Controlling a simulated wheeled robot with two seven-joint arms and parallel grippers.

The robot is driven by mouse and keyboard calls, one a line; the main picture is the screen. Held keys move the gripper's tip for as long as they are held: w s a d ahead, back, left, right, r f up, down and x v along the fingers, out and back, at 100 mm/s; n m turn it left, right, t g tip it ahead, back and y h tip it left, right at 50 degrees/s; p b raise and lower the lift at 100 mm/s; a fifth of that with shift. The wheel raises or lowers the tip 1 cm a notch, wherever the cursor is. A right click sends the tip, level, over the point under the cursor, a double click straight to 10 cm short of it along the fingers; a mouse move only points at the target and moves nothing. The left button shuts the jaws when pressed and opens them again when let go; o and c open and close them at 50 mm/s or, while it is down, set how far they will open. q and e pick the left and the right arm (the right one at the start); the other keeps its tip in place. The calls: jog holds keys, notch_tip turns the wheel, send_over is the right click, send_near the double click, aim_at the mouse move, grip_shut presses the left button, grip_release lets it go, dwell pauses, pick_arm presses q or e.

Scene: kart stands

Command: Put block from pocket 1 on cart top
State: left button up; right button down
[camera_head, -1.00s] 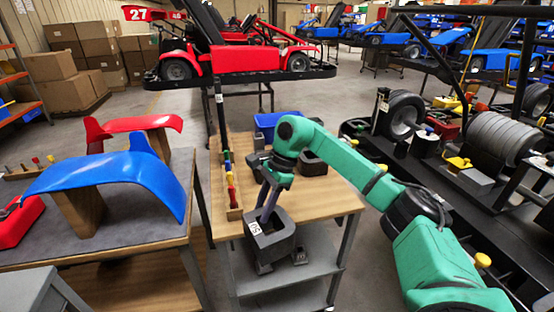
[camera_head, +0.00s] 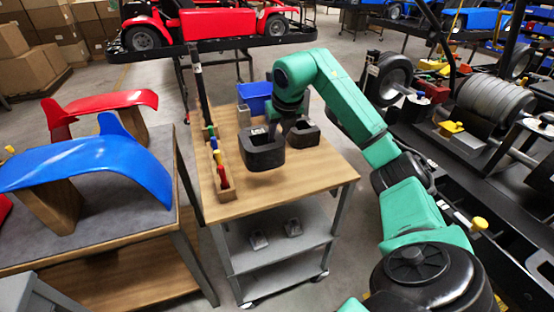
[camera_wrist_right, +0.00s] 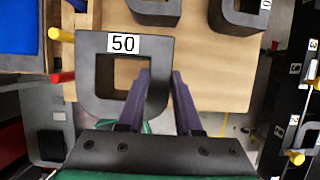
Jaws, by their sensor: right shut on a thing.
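My right gripper (camera_wrist_right: 162,74) is shut on one wall of a dark grey hollow block (camera_head: 263,149). In the right wrist view this block (camera_wrist_right: 90,80) bears a white label "50", with one finger inside its opening and one outside. It is over the wooden cart top (camera_head: 300,188) and looks held a little above it. My left gripper is not in view.
Another dark block (camera_head: 303,134) stands on the cart top just right of the held one. A blue bin (camera_head: 254,97) is behind. A wooden rack with coloured handles (camera_head: 217,162) lines the left edge. The front of the cart top is bare.

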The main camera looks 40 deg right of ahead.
aim_at(282, 143)
notch_tip(282, 143, down, 10)
jog(key=shift+w+r, duration=0.1)
jog(key=shift+r, duration=0.1)
jog(key=c, duration=0.6)
grip_release()
jog(key=shift+a, duration=0.1)
jog(key=shift+r, duration=0.1)
jog(key=v, duration=1.2)
